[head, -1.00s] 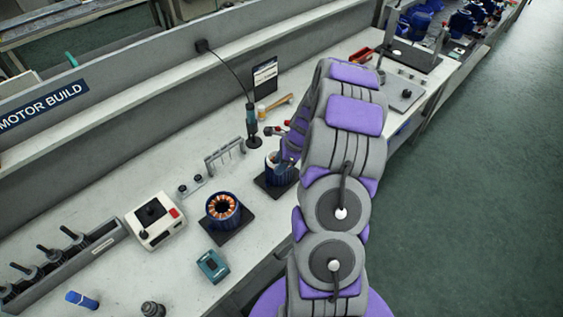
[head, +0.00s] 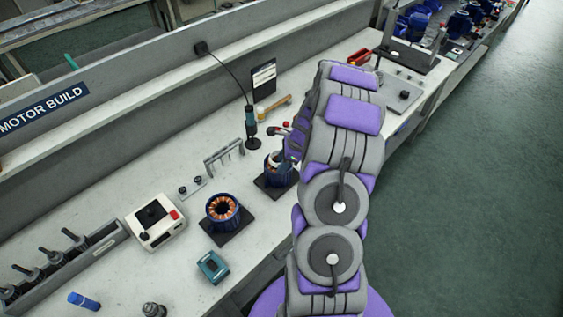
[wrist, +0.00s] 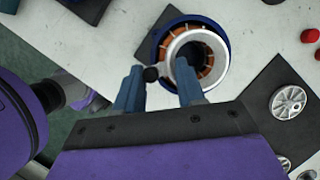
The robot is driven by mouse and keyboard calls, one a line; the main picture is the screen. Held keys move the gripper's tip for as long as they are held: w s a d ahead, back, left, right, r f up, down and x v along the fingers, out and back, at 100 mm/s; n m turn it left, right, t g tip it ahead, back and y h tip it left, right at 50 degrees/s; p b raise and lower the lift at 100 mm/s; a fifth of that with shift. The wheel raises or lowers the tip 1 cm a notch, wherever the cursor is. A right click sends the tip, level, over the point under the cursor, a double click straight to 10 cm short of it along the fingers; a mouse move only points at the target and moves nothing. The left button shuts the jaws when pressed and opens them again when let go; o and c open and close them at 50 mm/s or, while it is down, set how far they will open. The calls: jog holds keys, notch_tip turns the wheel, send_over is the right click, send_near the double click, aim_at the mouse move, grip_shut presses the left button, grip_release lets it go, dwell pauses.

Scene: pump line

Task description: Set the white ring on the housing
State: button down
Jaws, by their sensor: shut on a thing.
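The white ring (wrist: 174,48) is in my gripper (wrist: 160,72), seen in the wrist view. One finger reaches inside the ring's opening and the other is outside, with a small black knob between them. The ring is over the blue housing (wrist: 160,32), whose copper windings show around part of its edge. I cannot tell whether the ring touches the housing. In the head view this housing (head: 273,178) stands upright on a dark mat, with my arm partly in front. A bit of white shows at its top; the fingers are mostly hidden.
A second blue housing with copper windings (head: 223,209) stands on a dark mat to the left. A small rack (head: 224,152) and an upright tool (head: 251,128) stand behind. In the wrist view, a dark plate with metal discs (wrist: 262,92) lies at right.

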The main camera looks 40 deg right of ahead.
jog(key=shift+d, duration=0.2)
jog(key=shift+a+p, duration=0.45)
jog(key=shift+p, duration=0.05)
dwell(0.4)
jog(key=shift+f+p, duration=0.3)
jog(key=shift+p, duration=0.05)
dwell(1.5)
jog(key=shift+c, duration=1.8)
grip_release()
jog(key=shift+r+p, duration=2.15)
jog(key=shift+r, duration=0.45)
